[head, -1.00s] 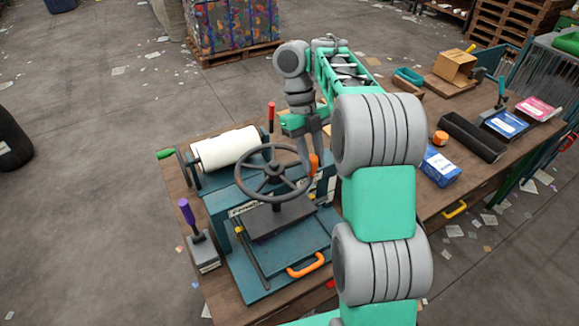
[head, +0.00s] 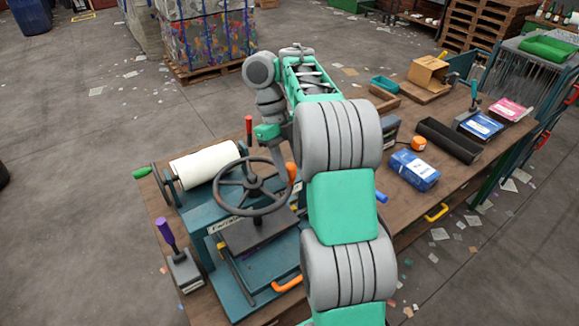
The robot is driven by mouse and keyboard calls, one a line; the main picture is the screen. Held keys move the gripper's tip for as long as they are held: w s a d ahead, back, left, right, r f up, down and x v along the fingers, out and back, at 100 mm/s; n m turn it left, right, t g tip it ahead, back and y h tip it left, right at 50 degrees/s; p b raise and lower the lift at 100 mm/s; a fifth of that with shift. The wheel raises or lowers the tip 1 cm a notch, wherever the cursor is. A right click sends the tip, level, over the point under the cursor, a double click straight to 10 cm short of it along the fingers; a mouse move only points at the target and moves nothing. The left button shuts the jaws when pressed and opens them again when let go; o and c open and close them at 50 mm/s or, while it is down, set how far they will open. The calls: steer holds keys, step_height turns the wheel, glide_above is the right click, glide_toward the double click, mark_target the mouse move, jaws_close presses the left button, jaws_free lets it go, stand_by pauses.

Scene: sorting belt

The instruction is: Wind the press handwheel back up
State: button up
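The press handwheel (head: 225,206) is a dark spoked ring lying flat above the teal press, with an upright orange knob (head: 291,173) on its right rim. A dark pressing plate (head: 257,233) sits below the wheel, with a gap between it and the teal base (head: 235,300). My gripper (head: 282,164) points down at the wheel's back right rim, close to the orange knob. My arm hides part of the gripper. I cannot tell whether its fingers touch the knob or the rim, or how far apart they are.
A white roller (head: 204,163) stands behind the wheel, with a red-handled lever (head: 249,128) nearby. A purple-handled tool (head: 168,235) is left of the press. An orange pull handle (head: 287,284) is in front. A blue box (head: 415,170) and black tray (head: 448,141) lie on the right.

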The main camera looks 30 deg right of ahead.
steer(key=shift+o, duration=0.8)
steer(key=shift+a, duration=0.1)
steer(key=p+v, duration=0.2)
steer(key=v, duration=0.5)
steer(key=shift+r, duration=0.35)
steer(key=shift+w, duration=0.15)
